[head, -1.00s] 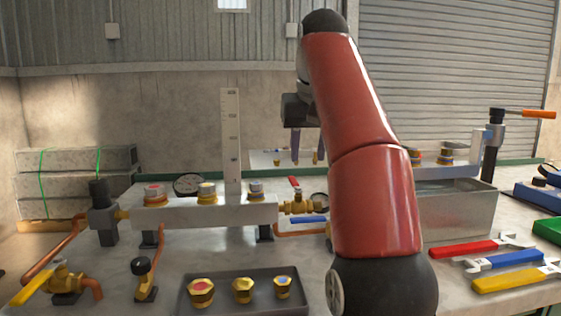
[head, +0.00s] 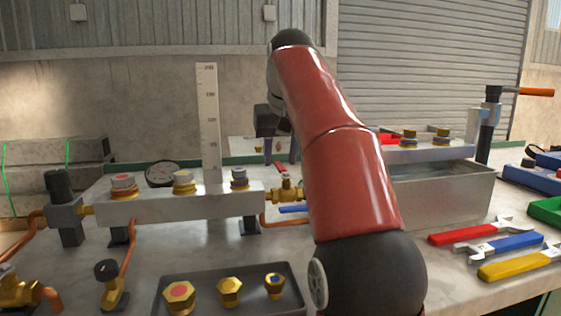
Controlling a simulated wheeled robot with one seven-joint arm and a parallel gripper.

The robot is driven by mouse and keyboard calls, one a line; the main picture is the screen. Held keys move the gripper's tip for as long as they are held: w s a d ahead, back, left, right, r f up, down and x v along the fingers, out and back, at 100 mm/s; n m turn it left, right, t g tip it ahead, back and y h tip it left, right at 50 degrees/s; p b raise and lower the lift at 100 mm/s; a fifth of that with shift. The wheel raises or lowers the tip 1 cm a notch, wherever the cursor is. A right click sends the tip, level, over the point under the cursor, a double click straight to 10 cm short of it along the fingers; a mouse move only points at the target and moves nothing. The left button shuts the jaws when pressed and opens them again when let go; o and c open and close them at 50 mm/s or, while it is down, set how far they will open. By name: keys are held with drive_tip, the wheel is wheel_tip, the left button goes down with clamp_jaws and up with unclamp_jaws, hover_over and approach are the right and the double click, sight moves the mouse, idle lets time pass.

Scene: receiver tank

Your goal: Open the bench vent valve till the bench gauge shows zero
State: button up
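A brass valve (head: 287,190) with a red lever (head: 280,168) sits at the right end of the grey manifold block (head: 175,207). Another brass valve (head: 18,290) is at the lower left edge, partly cut off. I cannot tell which is the bench vent valve. A round dial gauge (head: 161,173) lies behind the manifold; its reading is too small to read. My gripper (head: 280,158) points down, its fingers apart, close above or behind the red lever in the picture. I see nothing between the fingers, and contact with the lever cannot be told.
My red arm covers the bench middle. A tray (head: 290,297) with brass fittings is in front, and an upright scale (head: 208,125) stands behind the manifold. A metal tank (head: 440,200) and several wrenches (head: 515,243) are at right.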

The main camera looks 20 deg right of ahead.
drive_tip(key=shift+w+f, duration=0.1)
drive_tip(key=shift+f, duration=0.15)
clamp_jaws()
